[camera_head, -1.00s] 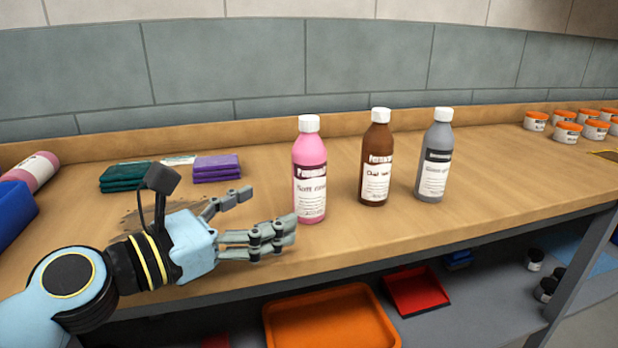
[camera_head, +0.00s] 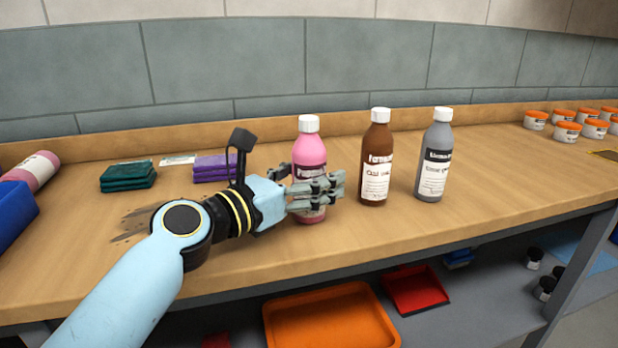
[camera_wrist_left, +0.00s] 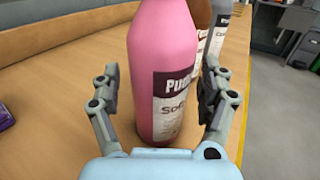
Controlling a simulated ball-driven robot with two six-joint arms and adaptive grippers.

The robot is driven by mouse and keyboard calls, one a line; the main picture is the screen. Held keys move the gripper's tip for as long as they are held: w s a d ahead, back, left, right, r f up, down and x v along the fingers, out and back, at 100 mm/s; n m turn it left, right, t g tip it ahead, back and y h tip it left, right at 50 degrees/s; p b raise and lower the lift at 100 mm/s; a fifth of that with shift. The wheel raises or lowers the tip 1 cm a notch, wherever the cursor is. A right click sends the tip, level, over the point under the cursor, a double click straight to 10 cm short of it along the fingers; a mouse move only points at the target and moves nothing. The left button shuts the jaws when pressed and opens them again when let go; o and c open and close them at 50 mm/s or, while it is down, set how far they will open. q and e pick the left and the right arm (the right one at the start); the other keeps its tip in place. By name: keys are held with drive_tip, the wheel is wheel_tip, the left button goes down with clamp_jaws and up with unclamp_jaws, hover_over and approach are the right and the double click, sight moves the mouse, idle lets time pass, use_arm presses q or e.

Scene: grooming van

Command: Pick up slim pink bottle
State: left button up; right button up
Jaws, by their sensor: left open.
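The slim pink bottle (camera_head: 310,155) stands upright on the wooden bench, with a white cap and a white label. My left gripper (camera_head: 312,190) is at the bottle, with its near fingers in front of the bottle's lower half and hiding much of the label. In the left wrist view, the pink bottle (camera_wrist_left: 162,75) stands between the two open fingers of the left gripper (camera_wrist_left: 165,100). A gap shows between the left finger and the bottle; the right finger is close to the label side. My right gripper is not in view.
A brown bottle (camera_head: 376,160) and a grey bottle (camera_head: 435,158) stand to the right of the pink one. Teal packs (camera_head: 127,176) and purple packs (camera_head: 212,166) lie at left. Another pink bottle (camera_head: 40,169) lies by a blue bin (camera_head: 12,212). Orange-lidded jars (camera_head: 566,130) stand at far right.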

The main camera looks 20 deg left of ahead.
use_arm(q)
drive_tip(key=c, duration=1.6)
